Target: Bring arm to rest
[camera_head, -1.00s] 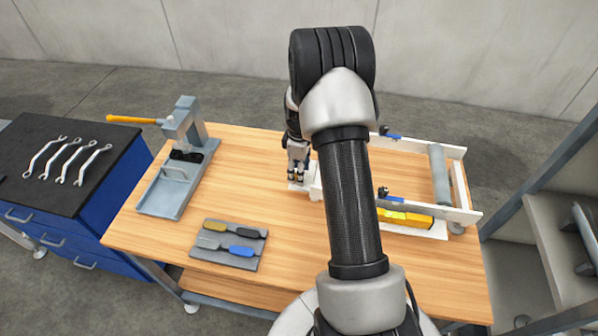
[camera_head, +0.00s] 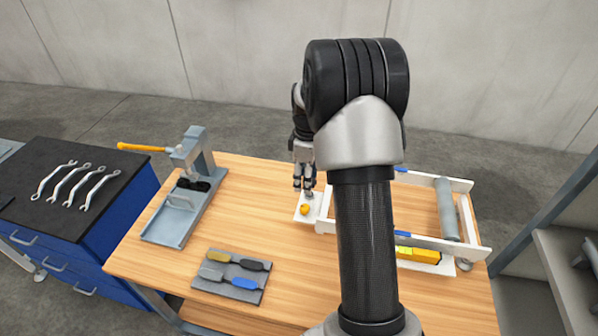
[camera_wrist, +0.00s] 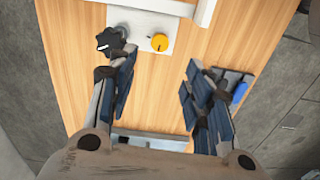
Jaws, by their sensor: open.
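My gripper (camera_head: 304,184) is in the head view, above the left end of the white fixture, with its fingers pointing down. In the wrist view my gripper (camera_wrist: 162,95) has its two fingers wide apart with nothing between them. Beyond the fingertips a white plate (camera_wrist: 145,25) carries a yellow knob and a black knob. The yellow knob (camera_wrist: 159,42) also shows in the head view (camera_head: 304,209), just below the fingers. The black knob (camera_wrist: 111,40) lies beside the left finger in the picture. My arm hides part of the fixture in the head view.
A white frame with a grey roller (camera_head: 446,208) and a yellow block (camera_head: 419,255) stands on the right of the wooden table (camera_head: 255,190). A grey press (camera_head: 178,213) with an orange handle stands at left. A tool tray (camera_head: 231,277) lies in front.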

